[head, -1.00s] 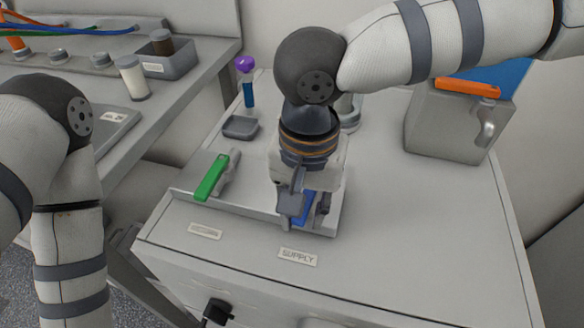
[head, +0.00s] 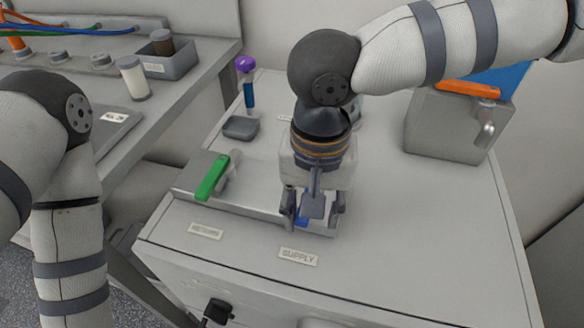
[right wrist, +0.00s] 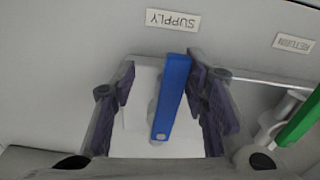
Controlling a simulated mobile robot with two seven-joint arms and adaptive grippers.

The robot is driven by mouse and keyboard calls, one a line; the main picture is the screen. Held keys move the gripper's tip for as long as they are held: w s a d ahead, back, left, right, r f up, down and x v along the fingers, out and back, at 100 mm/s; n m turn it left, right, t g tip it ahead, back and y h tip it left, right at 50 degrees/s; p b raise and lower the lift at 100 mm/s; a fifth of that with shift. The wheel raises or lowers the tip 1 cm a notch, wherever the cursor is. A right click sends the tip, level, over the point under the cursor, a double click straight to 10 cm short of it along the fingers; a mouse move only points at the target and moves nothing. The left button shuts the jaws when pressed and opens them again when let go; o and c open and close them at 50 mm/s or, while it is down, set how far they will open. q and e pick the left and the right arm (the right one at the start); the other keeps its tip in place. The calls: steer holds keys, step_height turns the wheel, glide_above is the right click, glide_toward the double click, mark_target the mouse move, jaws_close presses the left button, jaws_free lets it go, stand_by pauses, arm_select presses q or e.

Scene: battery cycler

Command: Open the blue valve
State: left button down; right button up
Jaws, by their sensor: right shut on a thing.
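The blue valve handle (right wrist: 172,97) shows in the right wrist view as a long bar between my fingers, its far end toward the SUPPLY label (right wrist: 173,20). In the head view only a small part of the blue handle (head: 302,222) shows; my right gripper (head: 313,215) hides the rest. The gripper points down over it and is shut on the blue valve. In the right wrist view the right gripper's (right wrist: 168,105) fingers stand on both sides of the handle. My left arm shows at the left, its gripper out of view.
The green valve handle (head: 212,177) stands left of the blue one, behind the RETURN label (head: 205,231). A grey box (head: 450,125) with an orange bar is at the back right. A purple-topped tool (head: 247,80) and a small tray (head: 241,127) are behind. The cabinet top at right is clear.

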steer(key=shift+o, duration=0.6)
steer(key=shift+s+d, duration=0.2)
steer(key=shift+c, duration=0.5)
steer(key=r, duration=0.7)
steer(key=shift+s+d+r, duration=0.1)
steer(key=shift+d+r, duration=0.1)
steer(key=shift+r, duration=0.2)
steer(key=shift+c, duration=0.2)
steer(key=shift+r, duration=0.15)
steer(key=shift+a, duration=0.1)
